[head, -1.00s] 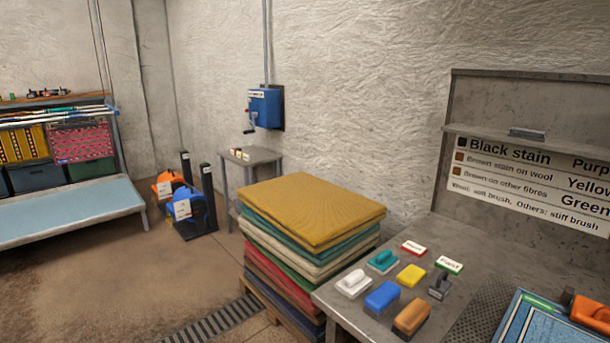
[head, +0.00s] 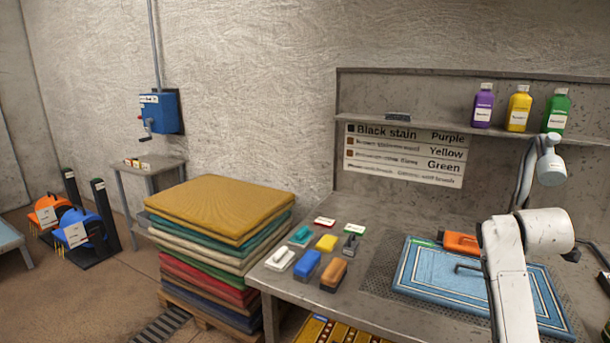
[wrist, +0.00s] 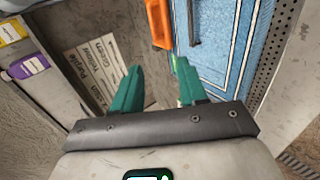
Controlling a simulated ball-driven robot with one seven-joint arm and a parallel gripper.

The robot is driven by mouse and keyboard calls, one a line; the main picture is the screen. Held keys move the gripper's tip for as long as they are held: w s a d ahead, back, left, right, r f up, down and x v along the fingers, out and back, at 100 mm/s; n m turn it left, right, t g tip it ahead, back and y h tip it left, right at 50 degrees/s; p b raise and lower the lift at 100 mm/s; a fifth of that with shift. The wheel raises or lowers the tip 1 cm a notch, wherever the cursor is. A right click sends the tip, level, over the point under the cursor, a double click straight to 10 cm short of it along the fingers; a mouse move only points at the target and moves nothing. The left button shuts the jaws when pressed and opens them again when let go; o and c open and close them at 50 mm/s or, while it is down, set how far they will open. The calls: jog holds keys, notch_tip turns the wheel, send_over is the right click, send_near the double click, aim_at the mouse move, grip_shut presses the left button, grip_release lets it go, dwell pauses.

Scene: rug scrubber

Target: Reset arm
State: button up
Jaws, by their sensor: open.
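My gripper (wrist: 158,88) shows in the wrist view with two teal fingers spread apart and nothing between them. It hangs over the workbench, with the sign and the blue rug beyond its fingertips. In the head view my white arm stands at the right, in front of the blue bordered rug (head: 420,272) on the bench. The gripper itself cannot be made out in the head view. An orange tool (head: 460,243) lies at the rug's back edge; it also shows in the wrist view (wrist: 159,22).
Several brushes and sponges, including a blue one (head: 307,265), sit on the bench's left part. Purple (head: 482,106), yellow (head: 518,108) and green (head: 556,110) bottles stand on the shelf. A lamp (head: 550,165) rises behind the rug. Folded rugs (head: 215,210) are stacked left of the bench.

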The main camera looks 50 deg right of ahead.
jog(key=w+a+f+m+t+y+b, duration=0.1)
jog(key=w+a+f+y, duration=0.1)
jog(key=w+a+f, duration=0.45)
jog(key=w+a+f+y+b, duration=0.1)
jog(key=w+a+f+y, duration=0.15)
jog(key=a+f, duration=0.6)
jog(key=w+a+f+m+t+y+b, duration=0.1)
jog(key=w+a+f+y, duration=0.1)
jog(key=w+a+f, duration=0.55)
jog(key=s+a+f+g+y+b, duration=0.1)
jog(key=s+a+f, duration=0.15)
jog(key=a, duration=0.55)
jog(key=s+a+f+y, duration=0.1)
jog(key=s+a+f, duration=0.1)
jog(key=a+f, duration=0.35)
jog(key=s+a+f+m+g+y+b, duration=0.1)
jog(key=s+a+f, duration=0.4)
jog(key=s+a, duration=0.5)
jog(key=a+g+y+b, duration=0.1)
jog(key=a+g, duration=0.1)
jog(key=shift+s+a+m, duration=0.35)
jog(key=shift+s+m, duration=0.05)
